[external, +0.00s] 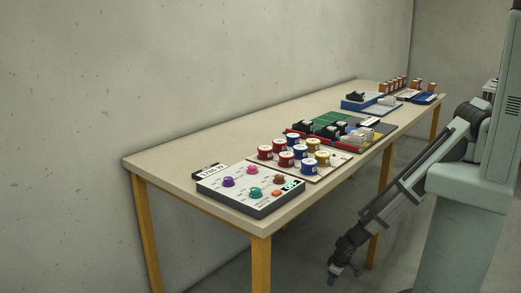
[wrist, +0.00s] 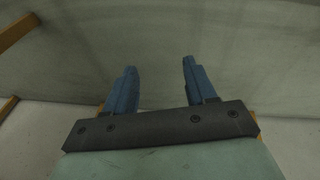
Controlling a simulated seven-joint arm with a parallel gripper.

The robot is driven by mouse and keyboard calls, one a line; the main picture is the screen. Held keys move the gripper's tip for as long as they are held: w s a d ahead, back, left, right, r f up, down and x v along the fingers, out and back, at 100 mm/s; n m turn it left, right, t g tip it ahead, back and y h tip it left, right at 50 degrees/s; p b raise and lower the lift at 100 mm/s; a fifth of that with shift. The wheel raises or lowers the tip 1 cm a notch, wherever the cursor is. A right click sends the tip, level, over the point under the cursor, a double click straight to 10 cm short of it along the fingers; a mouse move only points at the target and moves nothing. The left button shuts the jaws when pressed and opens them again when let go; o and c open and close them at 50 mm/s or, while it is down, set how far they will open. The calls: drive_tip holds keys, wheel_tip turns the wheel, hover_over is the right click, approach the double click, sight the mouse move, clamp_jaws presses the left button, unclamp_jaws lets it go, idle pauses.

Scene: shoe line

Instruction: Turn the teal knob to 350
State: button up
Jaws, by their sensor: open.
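The teal knob (external: 254,192) sits on a light control panel (external: 236,204) at the near left end of the table. Its pointer and scale are too small to read. My gripper (external: 338,276) hangs low beside the table, below its top, to the right of the panel and well apart from it. In the wrist view my gripper (wrist: 160,82) shows two blue fingers spread apart with nothing between them. The knob is not in the wrist view.
The panel also has a purple knob (external: 228,182), a pink knob (external: 254,169), a brown knob (external: 279,180), an orange button (external: 276,193) and a green display (external: 292,185). Several red, blue and yellow capped jars (external: 293,152) stand behind it. The table's left part (external: 165,158) is bare.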

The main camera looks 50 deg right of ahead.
drive_tip(key=s+a+r+n+t+y, duration=0.1)
drive_tip(key=s+a+y, duration=0.25)
drive_tip(key=a, duration=1.25)
drive_tip(key=s+a+n+t+y, duration=0.1)
drive_tip(key=s+a+y, duration=0.3)
drive_tip(key=a, duration=1.3)
drive_tip(key=w+a+r+n+t+y, duration=0.1)
drive_tip(key=a+r+n, duration=0.1)
drive_tip(key=a+r, duration=0.8)
drive_tip(key=w+a+r+n+y, duration=0.2)
drive_tip(key=a+r, duration=0.8)
drive_tip(key=w+a+r+n+t, duration=0.1)
drive_tip(key=w+a+r, duration=0.25)
drive_tip(key=r, duration=0.85)
drive_tip(key=w+a+r+n+t, duration=0.15)
drive_tip(key=w+r, duration=0.35)
drive_tip(key=r, duration=0.6)
drive_tip(key=w+a+r+n+t, duration=0.1)
drive_tip(key=w+a+r, duration=0.3)
drive_tip(key=r, duration=0.8)
wheel_tip(320, 180, up, 14)
drive_tip(key=n+g+h, duration=0.8)
drive_tip(key=g+h, duration=0.1)
hover_over(256, 189)
drive_tip(key=shift+m, duration=0.25)
wheel_tip(256, 189, down, 13)
drive_tip(key=shift+f, duration=0.1)
